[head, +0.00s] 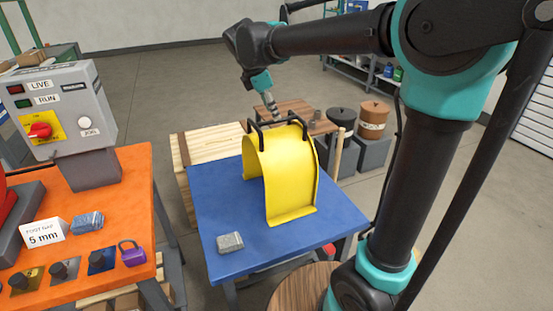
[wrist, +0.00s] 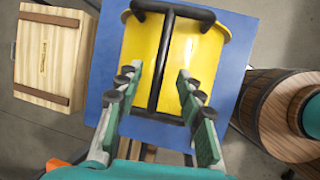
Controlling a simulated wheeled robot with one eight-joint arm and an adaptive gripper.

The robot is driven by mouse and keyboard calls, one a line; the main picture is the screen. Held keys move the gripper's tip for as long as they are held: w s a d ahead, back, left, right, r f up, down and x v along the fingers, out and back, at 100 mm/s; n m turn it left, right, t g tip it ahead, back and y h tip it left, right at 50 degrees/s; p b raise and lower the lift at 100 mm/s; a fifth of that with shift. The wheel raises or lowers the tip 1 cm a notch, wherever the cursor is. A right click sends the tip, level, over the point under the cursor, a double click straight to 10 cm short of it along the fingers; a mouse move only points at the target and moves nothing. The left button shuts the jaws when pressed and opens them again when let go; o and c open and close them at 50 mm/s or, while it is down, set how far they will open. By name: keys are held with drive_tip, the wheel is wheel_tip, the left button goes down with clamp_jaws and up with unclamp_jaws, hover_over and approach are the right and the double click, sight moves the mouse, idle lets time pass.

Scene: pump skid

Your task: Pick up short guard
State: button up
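The short guard (head: 290,175) is a yellow arched sheet standing on the blue table (head: 225,205), with a black bar handle (head: 281,123) on top. In the wrist view the guard (wrist: 140,52) fills the upper middle, and its handle (wrist: 161,55) runs lengthwise between the fingers. My gripper (head: 271,108) is above the guard, pointing down near the handle. In the wrist view my gripper (wrist: 158,78) is open, with one finger on each side of the handle bar and gaps visible. I cannot tell how far above the handle the fingertips are.
A grey block (head: 230,243) lies on the blue table's near left. An orange bench (head: 130,190) with a control box (head: 65,105) stands at left. A wooden crate (wrist: 52,55) is beside the table. A barrel (wrist: 272,115) shows at right in the wrist view.

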sight(277, 122)
drive_tip(key=x, duration=0.6)
drive_tip(key=shift+f, duration=0.1)
drive_tip(key=shift+f, duration=0.25)
idle(0.6)
clamp_jaws()
idle(0.5)
